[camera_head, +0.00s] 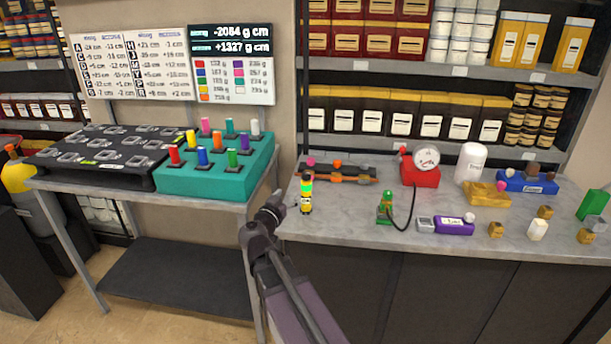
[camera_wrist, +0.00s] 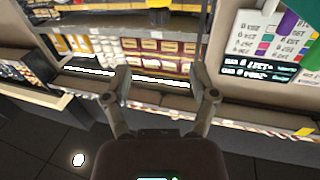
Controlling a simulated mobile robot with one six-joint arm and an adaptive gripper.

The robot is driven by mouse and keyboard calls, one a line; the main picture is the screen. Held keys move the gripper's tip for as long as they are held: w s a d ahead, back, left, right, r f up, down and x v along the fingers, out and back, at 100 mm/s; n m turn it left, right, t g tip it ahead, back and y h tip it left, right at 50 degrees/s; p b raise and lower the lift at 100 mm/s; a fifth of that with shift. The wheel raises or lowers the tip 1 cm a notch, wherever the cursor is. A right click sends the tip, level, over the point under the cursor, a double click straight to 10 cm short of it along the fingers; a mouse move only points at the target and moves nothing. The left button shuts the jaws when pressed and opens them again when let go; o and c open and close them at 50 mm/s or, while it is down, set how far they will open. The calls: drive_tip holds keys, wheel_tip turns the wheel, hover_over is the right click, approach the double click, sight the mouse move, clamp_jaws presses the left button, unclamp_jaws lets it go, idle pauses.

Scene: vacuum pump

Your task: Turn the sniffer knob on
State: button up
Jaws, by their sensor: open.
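No part carries a readable sniffer label, so I cannot tell which knob is the sniffer's. On the grey counter, a purple box (camera_head: 453,226) has a small pale knob (camera_head: 469,217) on top and a grey block at its left end. A small green fitting (camera_head: 385,206) stands left of it, with a black hose looping to the red gauge unit (camera_head: 420,173). An orange bar with round knobs (camera_head: 338,179) lies at the back left. My gripper (camera_head: 277,203) is at the counter's left end, apart from these things. In the wrist view, my gripper (camera_wrist: 160,82) is open and empty.
A teal box (camera_head: 218,188) with several coloured pegs stands on the left table, beside a black panel (camera_head: 105,155). A white canister (camera_head: 470,163) and several small blocks stand to the right. The counter's front middle is clear.

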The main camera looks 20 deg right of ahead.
sight(304, 176)
drive_tip(key=x, duration=1.3)
drive_tip(key=shift+w+d, duration=0.2)
drive_tip(key=shift+w, duration=0.05)
clamp_jaws()
